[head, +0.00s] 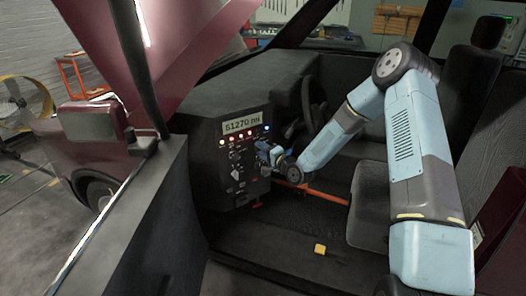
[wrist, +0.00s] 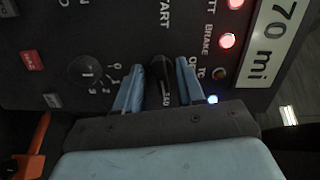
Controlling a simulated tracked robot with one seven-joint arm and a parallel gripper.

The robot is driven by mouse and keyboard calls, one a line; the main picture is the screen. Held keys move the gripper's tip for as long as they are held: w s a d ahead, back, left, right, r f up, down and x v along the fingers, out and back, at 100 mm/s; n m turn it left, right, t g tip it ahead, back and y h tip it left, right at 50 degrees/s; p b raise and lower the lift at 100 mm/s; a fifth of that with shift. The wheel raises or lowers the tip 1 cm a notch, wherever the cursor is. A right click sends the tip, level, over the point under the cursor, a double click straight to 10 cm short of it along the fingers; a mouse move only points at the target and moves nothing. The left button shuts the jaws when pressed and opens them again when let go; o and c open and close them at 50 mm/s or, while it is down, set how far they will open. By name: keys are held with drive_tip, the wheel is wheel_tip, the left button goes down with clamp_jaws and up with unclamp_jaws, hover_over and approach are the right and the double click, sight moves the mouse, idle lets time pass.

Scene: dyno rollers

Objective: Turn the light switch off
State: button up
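The dark control panel (head: 228,165) on the dashboard carries a display, lamps, knobs and switches. My gripper (head: 262,152) is at the panel's right part. In the wrist view, my gripper's two blue fingers (wrist: 160,84) stand on either side of a black elongated knob (wrist: 160,75). I cannot tell whether they press on it. A round dark knob (wrist: 88,72) with small numbers around it lies left of the fingers. I cannot read which control is the light switch; part of the panel is hidden behind my gripper.
Red lamps (wrist: 227,41) and a blue lamp (wrist: 212,99) are lit close to the fingers. A steering wheel (head: 314,104) is right of the panel. An orange bar (head: 312,190) runs below my arm. A yellow block (head: 320,249) lies on the floor. The car door (head: 130,225) stands at left.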

drive_tip(key=c, duration=0.7)
drive_tip(key=shift+d+f, duration=0.1)
drive_tip(key=shift+d, duration=0.2)
clamp_jaws()
drive_tip(key=shift+a, duration=0.25)
drive_tip(key=shift+a+r+n+h, duration=0.1)
drive_tip(key=shift+n+h, duration=0.3)
drive_tip(key=shift+n, duration=2)
drive_tip(key=shift+a+r+n+h, duration=0.1)
drive_tip(key=shift+n+h, duration=0.3)
drive_tip(key=shift+n, duration=2)
drive_tip(key=shift+r+n+h, duration=0.1)
drive_tip(key=shift+n+h, duration=0.3)
drive_tip(key=shift+n, duration=2)
